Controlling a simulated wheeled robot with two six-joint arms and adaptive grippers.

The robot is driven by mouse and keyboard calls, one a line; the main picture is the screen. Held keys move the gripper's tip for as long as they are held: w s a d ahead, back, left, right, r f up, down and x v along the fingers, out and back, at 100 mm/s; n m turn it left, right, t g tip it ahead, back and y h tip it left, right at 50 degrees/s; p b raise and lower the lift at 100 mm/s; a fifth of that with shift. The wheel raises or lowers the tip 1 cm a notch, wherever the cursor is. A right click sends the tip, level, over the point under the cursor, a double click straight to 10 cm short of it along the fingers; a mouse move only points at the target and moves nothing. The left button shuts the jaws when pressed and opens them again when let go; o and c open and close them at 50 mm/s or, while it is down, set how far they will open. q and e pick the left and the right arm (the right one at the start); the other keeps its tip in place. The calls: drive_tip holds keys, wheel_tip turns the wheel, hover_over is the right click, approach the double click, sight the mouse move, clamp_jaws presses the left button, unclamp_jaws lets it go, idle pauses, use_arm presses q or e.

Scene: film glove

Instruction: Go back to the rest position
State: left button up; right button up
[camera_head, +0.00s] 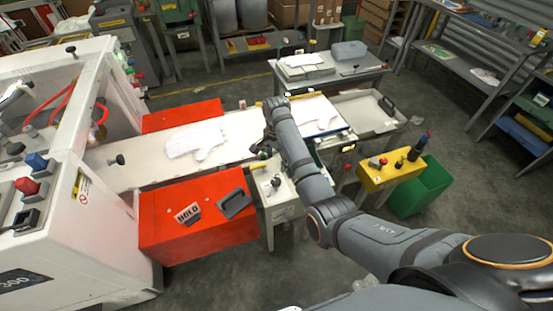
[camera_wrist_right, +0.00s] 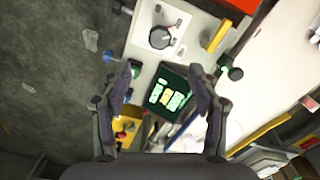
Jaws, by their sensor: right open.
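My right arm reaches in from the lower right in the head view, and its gripper (camera_head: 266,146) is over the small grey stand (camera_head: 280,213) beside the conveyor. In the right wrist view the right gripper (camera_wrist_right: 160,85) has its two fingers spread apart, with nothing between them. Beyond the fingers is a dark screen (camera_wrist_right: 170,92) with green and white marks, on a pale panel with a black knob (camera_wrist_right: 160,38). White film gloves (camera_head: 196,140) lie on the white conveyor bed. My left gripper is not in view.
Red boxes (camera_head: 190,215) flank the conveyor. A white machine (camera_head: 75,215) stands at left. A yellow control box (camera_head: 390,171) and green bin (camera_head: 422,188) stand at right. A grey table (camera_head: 330,75) is behind. Open floor lies in front.

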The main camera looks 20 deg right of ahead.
idle(0.5)
drive_tip(key=s+d+f+n+t, duration=0.1)
drive_tip(key=s+d+f+n, duration=0.2)
drive_tip(key=s, duration=0.4)
drive_tip(key=s+d+f+n+t, duration=0.1)
drive_tip(key=s+d+f+n, duration=0.15)
drive_tip(key=s, duration=0.45)
drive_tip(key=s+d+r+n+t, duration=0.1)
drive_tip(key=s+r+n, duration=0.25)
drive_tip(key=s, duration=0.35)
drive_tip(key=s+r+n+t, duration=0.1)
drive_tip(key=s+r+n, duration=0.1)
drive_tip(key=s+n, duration=0.35)
wheel_tip(320, 180, down, 26)
drive_tip(key=s+d+g+h+b, duration=0.1)
drive_tip(key=s+d+g+b, duration=0.1)
drive_tip(key=d, duration=0.1)
drive_tip(key=s+d+f+b, duration=0.1)
drive_tip(key=s+f, duration=1.8)
drive_tip(key=shift+s+m+g, duration=0.3)
drive_tip(key=shift+m+g, duration=0.05)
drive_tip(key=shift+g, duration=0.05)
